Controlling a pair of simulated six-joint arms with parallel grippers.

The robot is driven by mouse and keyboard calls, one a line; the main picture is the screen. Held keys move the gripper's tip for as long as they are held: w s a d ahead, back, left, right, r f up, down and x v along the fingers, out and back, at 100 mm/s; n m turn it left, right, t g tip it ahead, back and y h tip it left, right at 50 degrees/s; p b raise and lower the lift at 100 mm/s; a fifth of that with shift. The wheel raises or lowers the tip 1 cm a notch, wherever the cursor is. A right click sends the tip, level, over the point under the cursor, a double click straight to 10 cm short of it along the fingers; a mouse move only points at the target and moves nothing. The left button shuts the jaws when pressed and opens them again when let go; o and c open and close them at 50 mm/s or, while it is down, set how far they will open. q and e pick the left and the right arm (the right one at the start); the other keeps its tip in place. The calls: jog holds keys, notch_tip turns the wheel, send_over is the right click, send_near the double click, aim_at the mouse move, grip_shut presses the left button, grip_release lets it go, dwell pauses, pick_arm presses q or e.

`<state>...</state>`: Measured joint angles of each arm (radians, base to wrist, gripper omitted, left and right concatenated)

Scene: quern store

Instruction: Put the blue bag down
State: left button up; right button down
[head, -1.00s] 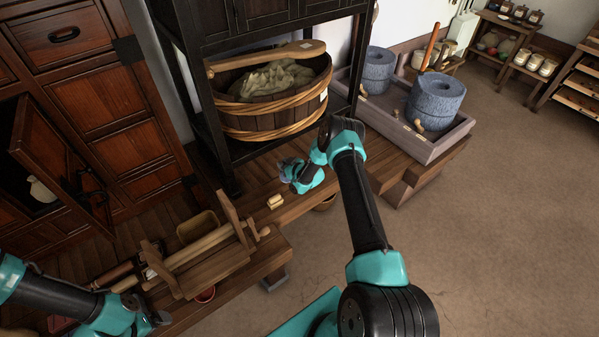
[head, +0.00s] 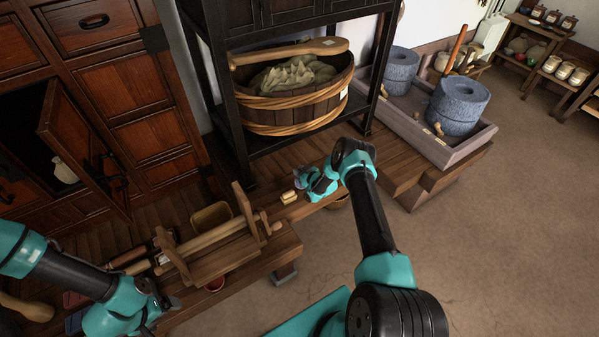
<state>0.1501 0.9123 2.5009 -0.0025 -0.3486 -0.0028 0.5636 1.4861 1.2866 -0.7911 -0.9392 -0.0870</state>
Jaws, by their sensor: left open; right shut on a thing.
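My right gripper (head: 301,178) is over the wooden bench (head: 322,201), just behind a small pale yellow block. It is shut on a small bluish thing, seemingly the blue bag (head: 299,174), which is mostly hidden by the gripper. I cannot tell whether the bag touches the bench. My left gripper (head: 168,303) is open at the lower left, near the front of the bench, with nothing seen in it.
The yellow block (head: 289,197) lies close to the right gripper. A wooden roller frame (head: 212,262) and a tan box (head: 211,217) stand left of it. A wooden tub (head: 300,104) sits on the dark shelf behind. Grey millstones (head: 457,105) stand in a tray at right.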

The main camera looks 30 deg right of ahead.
jog(key=shift+f, duration=0.2)
jog(key=c, duration=0.9)
grip_release()
jog(key=shift+r, duration=0.1)
jog(key=v, duration=1.2)
